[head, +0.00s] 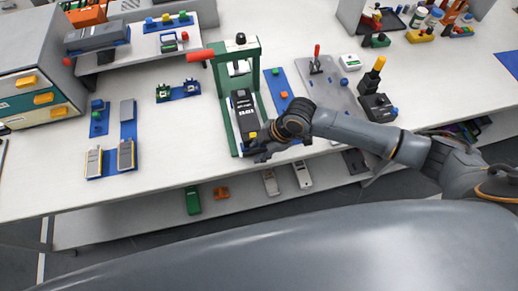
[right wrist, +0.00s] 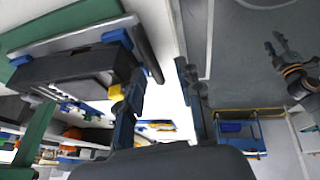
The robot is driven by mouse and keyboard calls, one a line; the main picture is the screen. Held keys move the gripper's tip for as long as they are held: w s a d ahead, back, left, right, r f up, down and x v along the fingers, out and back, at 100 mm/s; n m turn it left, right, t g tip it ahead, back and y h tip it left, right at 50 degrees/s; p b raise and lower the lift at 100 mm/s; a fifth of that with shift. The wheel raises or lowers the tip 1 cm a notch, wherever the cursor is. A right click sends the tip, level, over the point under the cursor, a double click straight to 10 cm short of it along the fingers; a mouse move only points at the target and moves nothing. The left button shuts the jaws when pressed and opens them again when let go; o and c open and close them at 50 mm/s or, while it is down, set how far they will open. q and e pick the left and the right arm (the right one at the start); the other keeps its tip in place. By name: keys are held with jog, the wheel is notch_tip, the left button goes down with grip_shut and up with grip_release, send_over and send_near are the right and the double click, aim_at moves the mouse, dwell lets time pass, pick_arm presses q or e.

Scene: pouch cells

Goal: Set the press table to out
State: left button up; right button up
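The press (head: 256,75) is a green frame with a red lever on the workbench. Its press table (head: 244,112) is a dark block lying lengthwise between the green base rails, with its front part clear of the upright frame. A yellow knob (head: 253,134) is at its near end. My right gripper (head: 262,152) is at that near end. In the right wrist view its fingers (right wrist: 163,100) are apart with nothing between them; the left finger is close beside the yellow knob (right wrist: 116,92), and I cannot tell whether they touch. Part of my left arm, with its gripper (right wrist: 278,43), shows small there.
A blue strip (head: 275,80) with small parts and a grey plate (head: 325,85) lie right of the press. Blue trays (head: 127,132) with cells lie left. A drawer cabinet (head: 35,60) stands at far left. The bench's front edge is just below my right gripper.

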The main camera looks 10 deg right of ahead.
pick_arm(q)
jog(key=shift+w+d, duration=0.1)
jog(key=shift+w, duration=0.15)
pick_arm(e)
jog(key=v, duration=1.2)
jog(key=shift+s+a, duration=0.1)
